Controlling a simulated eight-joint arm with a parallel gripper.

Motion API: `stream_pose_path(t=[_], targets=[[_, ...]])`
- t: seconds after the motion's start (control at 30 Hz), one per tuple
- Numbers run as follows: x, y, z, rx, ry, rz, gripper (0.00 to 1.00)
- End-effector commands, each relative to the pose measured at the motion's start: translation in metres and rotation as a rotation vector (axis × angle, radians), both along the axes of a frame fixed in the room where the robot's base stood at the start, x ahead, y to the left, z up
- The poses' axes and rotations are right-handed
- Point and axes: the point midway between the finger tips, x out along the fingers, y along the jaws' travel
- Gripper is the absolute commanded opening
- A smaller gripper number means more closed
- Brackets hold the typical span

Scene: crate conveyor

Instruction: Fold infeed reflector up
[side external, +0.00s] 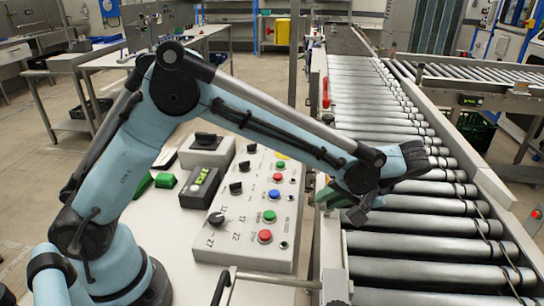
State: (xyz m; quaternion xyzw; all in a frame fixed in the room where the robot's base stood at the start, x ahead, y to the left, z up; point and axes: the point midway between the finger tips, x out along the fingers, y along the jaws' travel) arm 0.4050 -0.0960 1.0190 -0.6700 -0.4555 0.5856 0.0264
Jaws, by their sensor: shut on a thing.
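A control panel (215,243) with knobs and coloured buttons stands just left of the rail. A red handle (326,92) sits farther up the rail. A second roller conveyor (480,76) joins at the right. The visible rollers carry no crate.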

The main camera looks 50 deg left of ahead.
Motion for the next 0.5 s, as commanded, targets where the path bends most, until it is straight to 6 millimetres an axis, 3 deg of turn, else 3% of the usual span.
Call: stream_pose_path(t=[0.1,0.13,0.3,0.5], targets=[[-0.0004,0.0001,0.0,0.0,0.002,0.001,0.0],[-0.0004,0.0001,0.0,-0.001,0.002,0.0,0.19],[-0.0004,0.0002,0.0,-0.001,0.001,0.0,0.43],[-0.0002,0.0002,-0.0001,-0.001,0.0,0.0,0.43]])
